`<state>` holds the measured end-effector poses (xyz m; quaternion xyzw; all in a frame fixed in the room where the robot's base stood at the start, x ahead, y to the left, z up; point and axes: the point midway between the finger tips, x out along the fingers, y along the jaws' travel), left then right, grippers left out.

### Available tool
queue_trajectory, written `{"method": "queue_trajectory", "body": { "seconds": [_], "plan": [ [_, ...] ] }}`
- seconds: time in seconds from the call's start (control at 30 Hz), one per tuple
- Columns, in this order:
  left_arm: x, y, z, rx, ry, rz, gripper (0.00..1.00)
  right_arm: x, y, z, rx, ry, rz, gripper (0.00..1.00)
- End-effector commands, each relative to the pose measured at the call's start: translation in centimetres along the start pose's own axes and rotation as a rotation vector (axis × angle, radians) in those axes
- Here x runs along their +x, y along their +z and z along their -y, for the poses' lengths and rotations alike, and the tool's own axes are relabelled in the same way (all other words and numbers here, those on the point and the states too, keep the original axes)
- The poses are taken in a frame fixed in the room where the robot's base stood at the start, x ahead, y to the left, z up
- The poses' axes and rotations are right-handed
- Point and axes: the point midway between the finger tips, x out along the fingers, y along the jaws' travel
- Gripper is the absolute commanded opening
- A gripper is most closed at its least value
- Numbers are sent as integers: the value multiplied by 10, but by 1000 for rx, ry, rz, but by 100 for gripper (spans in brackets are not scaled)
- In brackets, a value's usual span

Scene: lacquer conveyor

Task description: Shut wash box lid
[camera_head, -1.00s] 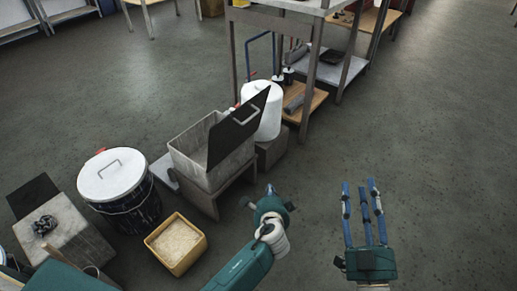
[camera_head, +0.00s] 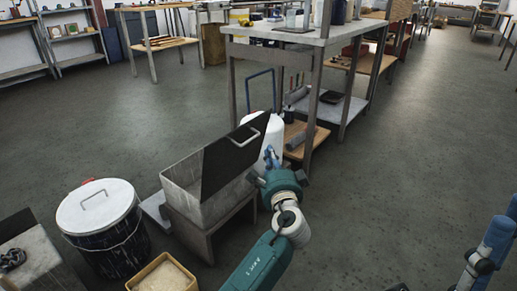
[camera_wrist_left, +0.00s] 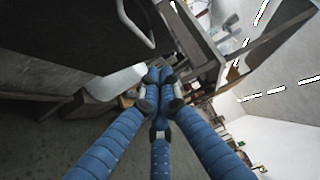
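The wash box is a grey metal box (camera_head: 180,192) on a low stand, left of centre in the head view. Its dark lid (camera_head: 226,160) stands open and tilted up, with a pale handle (camera_head: 246,137) near its top edge. In the left wrist view the dark lid (camera_wrist_left: 65,45) fills the upper left, with the handle (camera_wrist_left: 138,22) beyond the fingers. My left gripper (camera_head: 269,157) is just right of the lid, apart from the handle; its fingertips meet with nothing seen between them (camera_wrist_left: 158,85). My right gripper (camera_head: 486,252) is partly cut off at the lower right, fingers apart.
A white-lidded dark bucket (camera_head: 102,225) stands left of the box, and a yellow tub (camera_head: 163,274) in front. A white container (camera_head: 270,135) stands behind the lid, near a metal table (camera_head: 290,40). Floor to the right is clear.

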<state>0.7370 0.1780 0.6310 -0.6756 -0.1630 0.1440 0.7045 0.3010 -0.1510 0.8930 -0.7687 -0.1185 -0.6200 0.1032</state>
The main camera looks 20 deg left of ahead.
Motion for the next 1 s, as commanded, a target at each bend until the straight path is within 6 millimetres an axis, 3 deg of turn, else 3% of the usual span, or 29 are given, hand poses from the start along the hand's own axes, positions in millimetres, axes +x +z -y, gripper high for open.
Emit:
{"method": "queue_trajectory", "body": {
  "seconds": [0.13,0.33,1.0],
  "plan": [
    [32,1,-2,1,-2,2,0,-12,0,0,1,0,-10,40],
    [49,22,-2,1,-1,1,0,-16,2,0,0,0,-8,40],
    [56,29,0,-3,3,-1,0,-14,2,0,1,0,-7,40]
  ]
}}
